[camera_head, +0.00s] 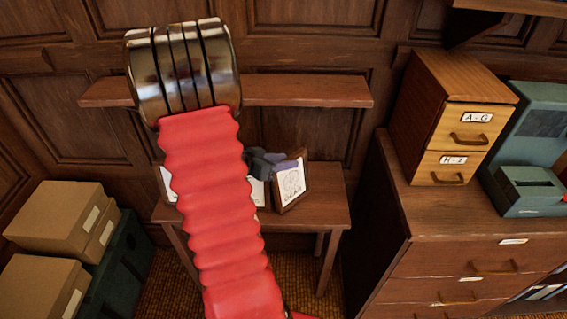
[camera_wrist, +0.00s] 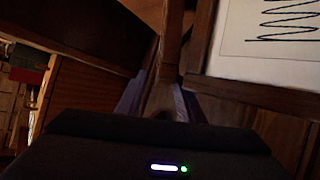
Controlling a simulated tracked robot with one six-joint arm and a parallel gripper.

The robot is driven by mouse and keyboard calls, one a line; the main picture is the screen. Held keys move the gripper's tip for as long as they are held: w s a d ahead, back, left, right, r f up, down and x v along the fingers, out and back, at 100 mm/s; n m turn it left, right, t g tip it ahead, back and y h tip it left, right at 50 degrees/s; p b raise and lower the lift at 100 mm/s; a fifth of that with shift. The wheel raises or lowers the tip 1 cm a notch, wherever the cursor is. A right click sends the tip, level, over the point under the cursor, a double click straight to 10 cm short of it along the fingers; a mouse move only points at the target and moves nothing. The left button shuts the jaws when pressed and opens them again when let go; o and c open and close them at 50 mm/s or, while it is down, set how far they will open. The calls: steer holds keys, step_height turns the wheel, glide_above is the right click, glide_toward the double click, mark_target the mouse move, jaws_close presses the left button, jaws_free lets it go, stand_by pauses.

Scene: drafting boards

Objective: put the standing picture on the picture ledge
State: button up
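The standing picture (camera_head: 291,184), a dark wooden frame around a pale drawing, stands slightly tilted on the small wooden table at the middle. My gripper (camera_head: 287,164) is at its upper left edge, partly hidden by my red arm. In the wrist view my gripper (camera_wrist: 160,103) has a finger on each side of a narrow brown wooden edge, apparently a frame. I cannot tell whether both fingers press on it. The picture ledge (camera_head: 310,91) is the wooden shelf on the panelled wall above the table; my arm hides part of it.
The small table (camera_head: 322,208) also bears a pale picture (camera_head: 169,184) at left. In the wrist view a framed zigzag drawing (camera_wrist: 270,40) is close at right. A cabinet (camera_head: 460,240) with a drawer box (camera_head: 420,120) stands at right; cartons (camera_head: 60,215) stand at left. The ledge's right part is bare.

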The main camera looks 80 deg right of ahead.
steer(key=shift+w+a+r, duration=0.1)
steer(key=shift+r, duration=0.05)
steer(key=v, duration=1.1)
steer(key=shift+a+r, duration=0.2)
steer(key=shift+a, duration=0.05)
steer(key=shift+w, duration=0.25)
stand_by(0.5)
